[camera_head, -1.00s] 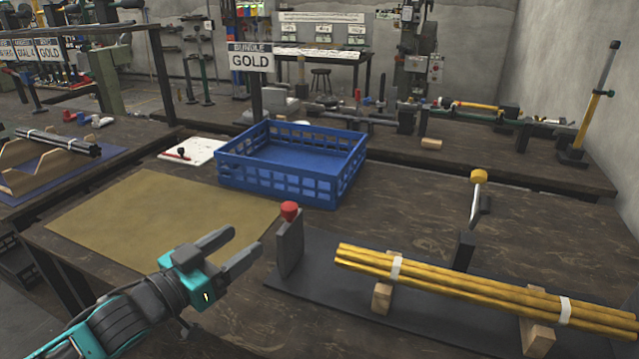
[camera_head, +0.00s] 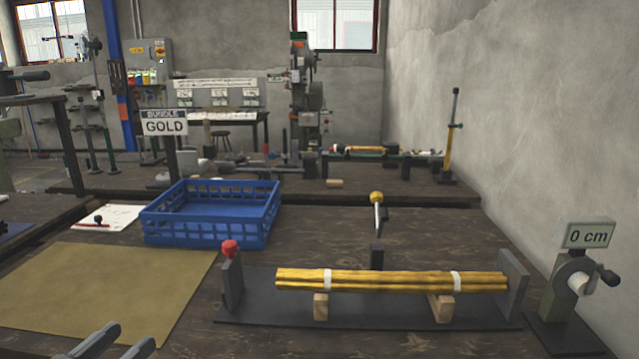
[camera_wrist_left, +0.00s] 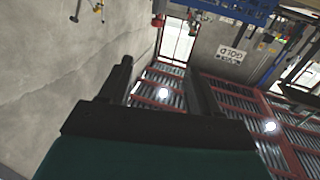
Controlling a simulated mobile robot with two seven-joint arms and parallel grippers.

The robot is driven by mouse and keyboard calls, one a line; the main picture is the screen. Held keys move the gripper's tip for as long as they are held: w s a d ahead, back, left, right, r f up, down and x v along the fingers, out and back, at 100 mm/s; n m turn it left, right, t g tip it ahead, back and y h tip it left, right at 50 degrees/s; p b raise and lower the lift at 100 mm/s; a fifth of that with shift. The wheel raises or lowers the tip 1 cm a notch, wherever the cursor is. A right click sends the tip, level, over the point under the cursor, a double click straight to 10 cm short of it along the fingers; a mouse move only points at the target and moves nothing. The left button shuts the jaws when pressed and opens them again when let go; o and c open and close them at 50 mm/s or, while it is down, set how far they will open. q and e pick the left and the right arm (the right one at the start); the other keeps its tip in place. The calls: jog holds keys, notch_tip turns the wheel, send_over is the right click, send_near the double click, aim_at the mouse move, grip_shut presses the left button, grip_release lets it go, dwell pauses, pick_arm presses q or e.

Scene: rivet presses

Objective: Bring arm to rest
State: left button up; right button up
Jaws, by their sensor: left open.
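My left gripper (camera_head: 118,343) shows only its two grey fingertips at the bottom left edge of the head view. The fingers are apart with nothing between them, over the table near the tan mat (camera_head: 95,290). In the left wrist view the open fingers (camera_wrist_left: 160,88) point at the wall, windows and roof, with no object between them. The rest of the left arm is out of the head view. My right gripper is not in view.
Gold rods (camera_head: 390,281), bound with white bands, lie on wooden blocks on a dark plate (camera_head: 265,310). A blue crate (camera_head: 210,232) stands behind the mat. A "0 cm" gauge (camera_head: 588,236) stands at right. The tan mat is empty.

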pick_arm(q)
jog(key=s+d+f+g+y+p, duration=0.1)
jog(key=s+d+f+g+p, duration=0.1)
jog(key=s+d+f, duration=0.3)
jog(key=s+d+f+g+y+p, duration=0.2)
jog(key=s+d+f+g, duration=0.2)
jog(key=f, duration=1)
jog(key=s+d, duration=0.2)
jog(key=shift+s+d+f+n, duration=0.15)
jog(key=shift+d+f+n, duration=0.15)
jog(key=shift+n, duration=0.1)
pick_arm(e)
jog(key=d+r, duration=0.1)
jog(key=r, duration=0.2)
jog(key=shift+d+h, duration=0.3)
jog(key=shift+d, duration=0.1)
